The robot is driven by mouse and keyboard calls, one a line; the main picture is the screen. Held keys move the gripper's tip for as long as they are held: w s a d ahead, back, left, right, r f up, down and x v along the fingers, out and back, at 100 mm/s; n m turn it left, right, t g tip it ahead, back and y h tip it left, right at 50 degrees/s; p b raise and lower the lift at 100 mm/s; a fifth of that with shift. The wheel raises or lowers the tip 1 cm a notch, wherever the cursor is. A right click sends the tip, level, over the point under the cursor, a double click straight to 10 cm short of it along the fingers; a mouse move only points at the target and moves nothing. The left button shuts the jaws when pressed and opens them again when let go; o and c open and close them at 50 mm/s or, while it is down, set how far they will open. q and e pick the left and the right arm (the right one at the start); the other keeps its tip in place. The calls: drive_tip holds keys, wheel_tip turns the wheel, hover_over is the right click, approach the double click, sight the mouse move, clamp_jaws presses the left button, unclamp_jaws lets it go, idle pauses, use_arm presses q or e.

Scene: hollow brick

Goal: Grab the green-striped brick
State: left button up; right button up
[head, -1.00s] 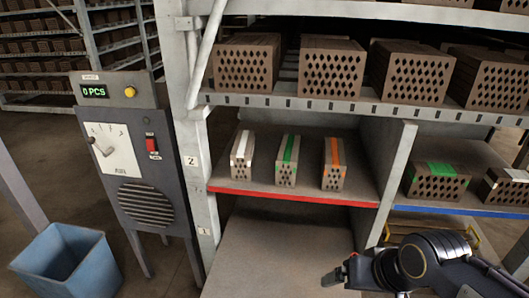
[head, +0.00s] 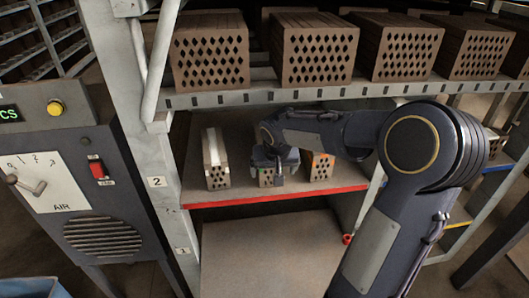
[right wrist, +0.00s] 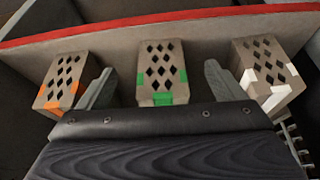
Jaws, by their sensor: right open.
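My left gripper is not in view.
The upper shelf (head: 270,96) with large hollow bricks lies just above my arm. A grey control box (head: 70,190) stands at the left.

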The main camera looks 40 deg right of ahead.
sight(265, 176)
drive_tip(key=w, duration=0.1)
drive_tip(key=w+d, duration=0.1)
drive_tip(key=w+d+p, duration=0.1)
drive_tip(key=w, duration=0.1)
drive_tip(key=shift+w+d+r, duration=0.1)
drive_tip(key=shift+d, duration=0.15)
drive_tip(key=x, duration=0.5)
drive_tip(key=shift+w+d, duration=0.1)
drive_tip(key=c, duration=1.8)
drive_tip(key=shift+w, duration=0.1)
